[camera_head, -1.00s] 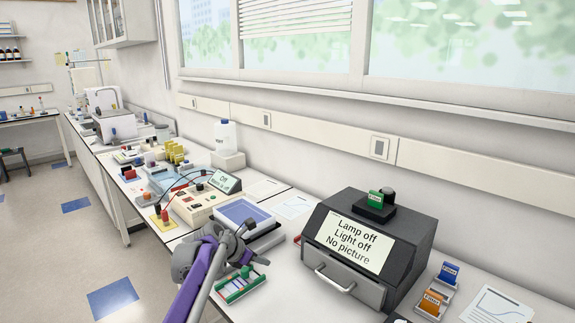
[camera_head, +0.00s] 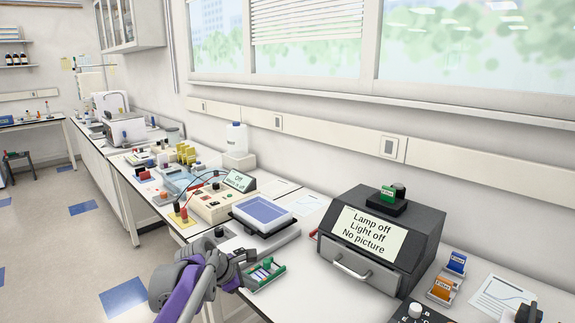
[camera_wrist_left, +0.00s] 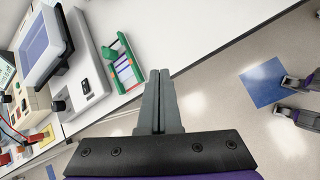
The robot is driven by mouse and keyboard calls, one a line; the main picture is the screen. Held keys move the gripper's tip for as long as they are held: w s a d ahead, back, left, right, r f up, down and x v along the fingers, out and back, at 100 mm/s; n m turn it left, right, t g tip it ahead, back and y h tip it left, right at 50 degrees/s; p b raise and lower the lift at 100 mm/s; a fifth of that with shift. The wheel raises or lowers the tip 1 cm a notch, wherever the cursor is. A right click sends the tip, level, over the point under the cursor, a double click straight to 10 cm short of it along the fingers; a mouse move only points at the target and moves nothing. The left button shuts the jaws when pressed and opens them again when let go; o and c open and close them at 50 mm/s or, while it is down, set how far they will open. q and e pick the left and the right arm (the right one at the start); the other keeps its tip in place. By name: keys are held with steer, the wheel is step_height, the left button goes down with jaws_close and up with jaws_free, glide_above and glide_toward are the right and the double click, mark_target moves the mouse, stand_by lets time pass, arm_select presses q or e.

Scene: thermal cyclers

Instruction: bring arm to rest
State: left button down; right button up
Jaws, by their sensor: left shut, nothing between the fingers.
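My left arm comes in from the lower left in the head view, and its gripper (camera_head: 246,256) is at the front edge of the bench, close to the rack with green ends (camera_head: 264,274). In the left wrist view the gripper's two grey fingers (camera_wrist_left: 160,73) are together with nothing between them. I do not make out my right gripper in either view.
A dark box with a drawer and a "Lamp off" screen (camera_head: 370,235) stands right of the gripper. A device with a blue panel (camera_head: 263,210) stands behind it. A power supply (camera_head: 215,205) with leads is farther left. Open floor (camera_head: 60,260) lies left of the bench.

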arm_select(q)
steer(key=s+a+f+m+y, duration=0.1)
steer(key=s+a+f+m, duration=0.1)
steer(key=s+m, duration=0.5)
steer(key=s+a+f+m+y, duration=0.2)
steer(key=s+f+m, duration=0.3)
steer(key=s, duration=1.2)
steer(key=s+a+f+m+y, duration=0.2)
steer(key=s+a+f+m, duration=0.2)
steer(key=s+m, duration=0.5)
steer(key=s, duration=0.3)
steer(key=shift+a+f+g, duration=0.15)
steer(key=shift+a+g, duration=0.05)
steer(key=shift+g, duration=0.1)
